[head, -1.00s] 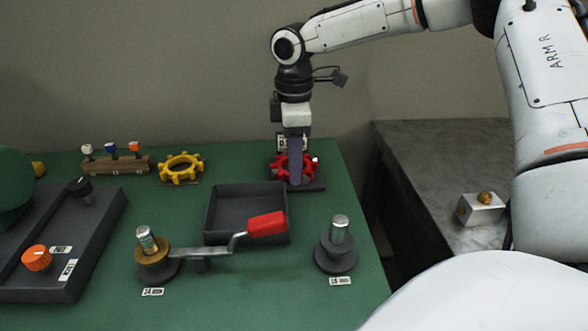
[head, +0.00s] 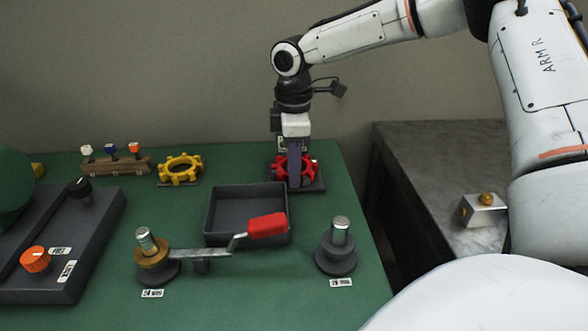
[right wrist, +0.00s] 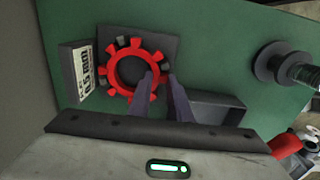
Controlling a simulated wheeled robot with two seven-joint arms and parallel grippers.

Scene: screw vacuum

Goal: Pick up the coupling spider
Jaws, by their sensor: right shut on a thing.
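A red toothed ring, the coupling spider (head: 283,167), sits on a dark square plate (head: 316,184) at the far right of the green table. It also shows in the right wrist view (right wrist: 114,74), with a few dark teeth among its red ones. My right gripper (head: 295,183) points straight down over it and is shut on the ring's near side. In the right wrist view the two fingers (right wrist: 159,82) straddle that part of the rim. A similar yellow toothed ring (head: 163,169) lies to the left. My left gripper is not in view.
A dark open tray (head: 225,239) lies just in front of the spider. A labelled block (right wrist: 80,68) stands beside the plate. A grey side table (head: 430,150) is at right.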

